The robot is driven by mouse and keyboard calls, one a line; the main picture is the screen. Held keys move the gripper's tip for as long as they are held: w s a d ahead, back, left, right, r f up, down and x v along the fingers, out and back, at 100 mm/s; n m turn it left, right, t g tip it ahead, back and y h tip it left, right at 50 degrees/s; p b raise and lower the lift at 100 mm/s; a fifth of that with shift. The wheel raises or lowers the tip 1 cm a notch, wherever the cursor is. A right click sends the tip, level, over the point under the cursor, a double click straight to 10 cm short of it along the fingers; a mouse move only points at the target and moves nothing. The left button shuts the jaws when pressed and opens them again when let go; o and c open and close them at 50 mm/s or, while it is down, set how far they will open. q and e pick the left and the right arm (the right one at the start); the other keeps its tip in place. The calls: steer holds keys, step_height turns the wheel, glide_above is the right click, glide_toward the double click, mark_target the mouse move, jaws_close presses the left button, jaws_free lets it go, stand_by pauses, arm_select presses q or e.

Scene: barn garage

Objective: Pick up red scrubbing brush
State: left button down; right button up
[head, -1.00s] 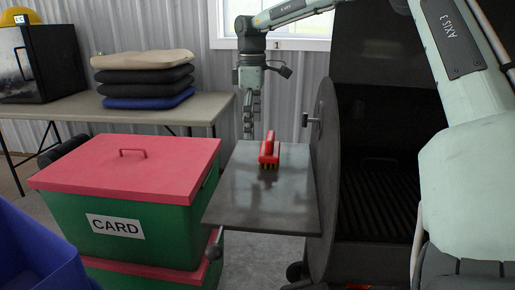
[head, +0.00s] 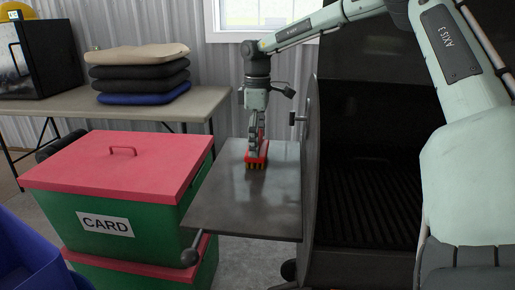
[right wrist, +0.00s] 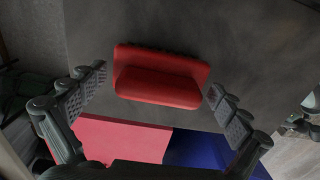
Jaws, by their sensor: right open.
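The red scrubbing brush (head: 257,155) lies bristles down on the grey side shelf (head: 240,205), towards its far edge. My right gripper (head: 257,150) is over the brush, pointing down, and hides part of it in the head view. In the right wrist view the brush (right wrist: 160,77) lies between and just beyond the two open fingers (right wrist: 155,95), with a gap on each side. My left gripper is not in view.
A black grill (head: 365,130) stands right of the shelf. Green bins with red lids (head: 120,165) stand to its left. Stacked cushions (head: 138,75) lie on a table (head: 210,103) behind. A blue container (head: 30,260) is at lower left.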

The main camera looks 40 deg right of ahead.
steer(key=shift+f, duration=0.75)
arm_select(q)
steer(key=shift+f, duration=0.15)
arm_select(e)
steer(key=shift+c, duration=0.6)
steer(key=c, duration=0.8)
steer(key=shift+r, duration=0.15)
steer(key=shift+r, duration=0.25)
steer(key=r, duration=0.3)
steer(key=shift+w+a+r+b, duration=0.1)
steer(key=shift+a+r+b, duration=0.25)
steer(key=shift+b, duration=0.05)
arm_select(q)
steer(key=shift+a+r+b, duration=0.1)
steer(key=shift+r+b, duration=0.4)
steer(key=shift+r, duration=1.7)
arm_select(e)
steer(key=shift+w+a+r, duration=0.15)
steer(key=shift+a+r, duration=0.95)
steer(key=shift+a, duration=0.75)
steer(key=shift+w+a+r, duration=0.2)
steer(key=shift+a+r, duration=0.9)
steer(key=shift+a, duration=0.7)
steer(key=shift+w+a+r, duration=0.15)
steer(key=shift+a+r, duration=0.95)
steer(key=shift+a, duration=0.75)
